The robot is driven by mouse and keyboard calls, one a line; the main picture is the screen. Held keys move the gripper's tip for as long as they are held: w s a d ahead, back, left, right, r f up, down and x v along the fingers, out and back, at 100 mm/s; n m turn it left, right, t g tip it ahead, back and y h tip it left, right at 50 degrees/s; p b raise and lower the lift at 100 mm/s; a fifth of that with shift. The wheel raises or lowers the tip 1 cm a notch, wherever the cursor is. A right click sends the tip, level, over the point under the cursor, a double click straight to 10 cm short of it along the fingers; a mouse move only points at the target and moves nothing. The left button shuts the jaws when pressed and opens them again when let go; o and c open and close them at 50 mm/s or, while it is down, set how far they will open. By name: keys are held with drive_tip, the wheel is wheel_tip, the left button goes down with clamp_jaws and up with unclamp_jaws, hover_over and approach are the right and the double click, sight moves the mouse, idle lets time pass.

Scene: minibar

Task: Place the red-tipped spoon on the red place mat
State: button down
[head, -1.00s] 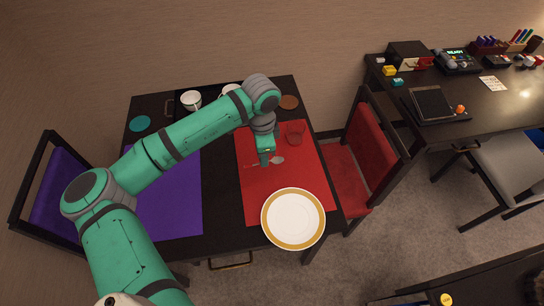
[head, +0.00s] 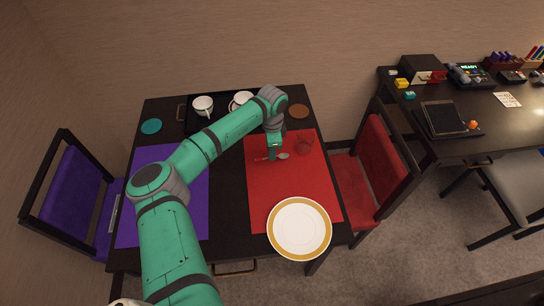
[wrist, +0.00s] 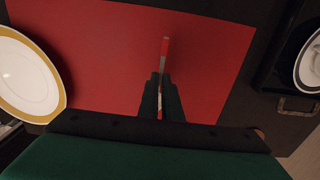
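The spoon lies roughly level over the mat's upper part, bowl pointing right in the head view. I cannot tell whether it touches the mat. Part of the handle is hidden by the fingers.
A gold-rimmed plate (head: 299,228) covers the mat's near edge. A dark tray (head: 222,122) with white cups is at the back. A purple mat (head: 140,215) lies left. The mat's middle is clear.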

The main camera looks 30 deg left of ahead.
drive_tip(key=shift+f, duration=1.15)
drive_tip(key=shift+a+f, duration=0.1)
drive_tip(key=c, duration=2)
unclamp_jaws()
wheel_tip(320, 180, up, 12)
drive_tip(key=shift+s+r, duration=0.1)
drive_tip(key=shift+r, duration=0.05)
